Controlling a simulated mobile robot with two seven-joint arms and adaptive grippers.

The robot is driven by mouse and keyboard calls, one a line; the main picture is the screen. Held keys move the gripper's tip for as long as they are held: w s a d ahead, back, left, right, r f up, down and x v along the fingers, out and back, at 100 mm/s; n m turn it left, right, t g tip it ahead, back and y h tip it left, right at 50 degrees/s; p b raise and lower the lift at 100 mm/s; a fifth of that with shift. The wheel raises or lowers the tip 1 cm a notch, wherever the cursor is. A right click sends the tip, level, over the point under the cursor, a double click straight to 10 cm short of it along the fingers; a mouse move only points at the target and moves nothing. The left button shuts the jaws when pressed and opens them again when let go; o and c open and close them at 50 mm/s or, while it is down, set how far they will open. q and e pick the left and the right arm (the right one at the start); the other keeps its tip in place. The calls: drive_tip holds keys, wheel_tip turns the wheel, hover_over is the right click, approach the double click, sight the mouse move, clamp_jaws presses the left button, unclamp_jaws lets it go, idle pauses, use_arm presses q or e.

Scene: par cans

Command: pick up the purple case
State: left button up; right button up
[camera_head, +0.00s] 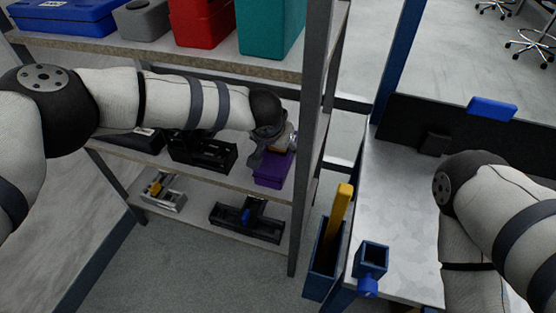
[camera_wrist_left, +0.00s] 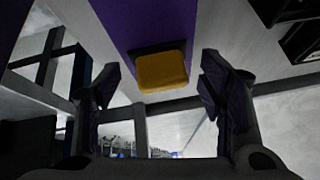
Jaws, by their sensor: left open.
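The purple case (camera_head: 272,172) sits on the middle shelf at its right end, close to the shelf post. My left gripper (camera_head: 272,142) is right at the case and hides part of it. In the left wrist view the purple case (camera_wrist_left: 150,22) fills the top middle, with a yellow block (camera_wrist_left: 162,72) on its near face. The open fingers of my left gripper (camera_wrist_left: 161,88) stand to either side of the yellow block, with gaps on both sides. How deep the block lies between them I cannot tell. My right arm shows at the right, but its gripper is out of view.
A grey shelf post (camera_head: 312,150) stands just right of the case. Black trays (camera_head: 205,152) lie left of it on the same shelf. Above, the top shelf (camera_head: 170,58) holds blue, grey, red and teal cases. A metal-topped table (camera_head: 395,215) stands at the right.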

use_arm(q)
drive_tip(key=shift+w+r, duration=0.15)
clamp_jaws()
idle(0.4)
